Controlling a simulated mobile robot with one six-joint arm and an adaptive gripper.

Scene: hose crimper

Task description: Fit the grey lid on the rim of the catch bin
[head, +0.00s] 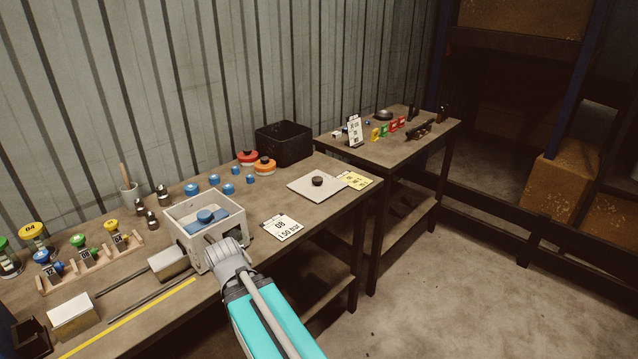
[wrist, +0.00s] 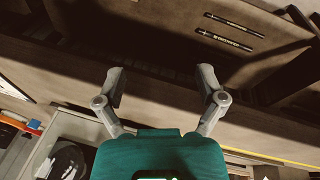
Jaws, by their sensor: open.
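The grey lid (head: 305,191) is a flat square plate with a round black knob (head: 317,181). It lies on the right part of the workbench. The catch bin appears to be the open black box (head: 284,143) at the bench's back edge, behind the lid. The bin's top is uncovered and its inside is dark. My gripper (wrist: 160,85) is open in the wrist view, with nothing between its fingers. In the head view my wrist is at the bench's front edge by the white box, left of the lid and apart from it; the fingers cannot be made out there.
The open white box (head: 205,220) with a blue knobbed part stands beside my wrist. Orange-topped parts (head: 264,165) and small blue parts are near the bin. A yellow card (head: 355,180) adjoins the lid. A white card (head: 282,227) lies in front. A second table (head: 400,140) stands right.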

